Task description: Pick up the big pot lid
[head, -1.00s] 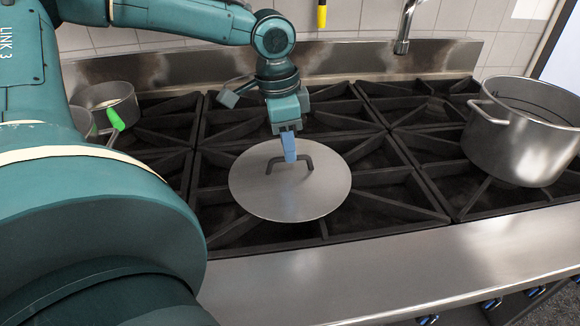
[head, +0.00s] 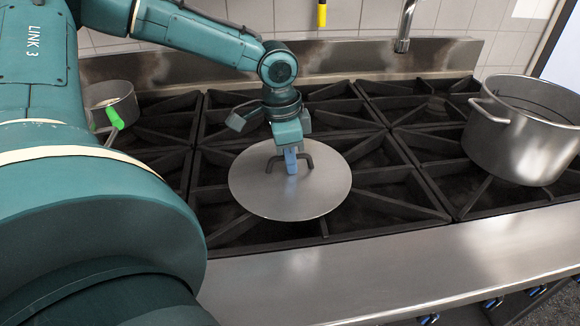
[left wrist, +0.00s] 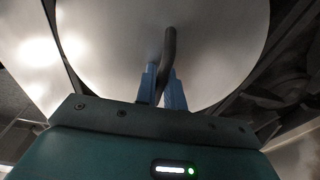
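The big pot lid (head: 300,205) is a round, flat steel disc lying on the black stove grate in the middle of the head view. Its dark arched handle (head: 308,162) stands up at its centre. My left gripper (head: 291,168) points down at the handle from above. In the left wrist view the lid (left wrist: 100,45) fills the top. The handle (left wrist: 169,48) runs between the two blue fingers of my left gripper (left wrist: 162,85), which are close together on either side of it. The lid still rests on the grate. My right gripper is not in view.
A large steel pot (head: 520,135) stands open on the right of the stove. A faucet (head: 405,28) hangs at the back. The steel front ledge (head: 400,265) is clear.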

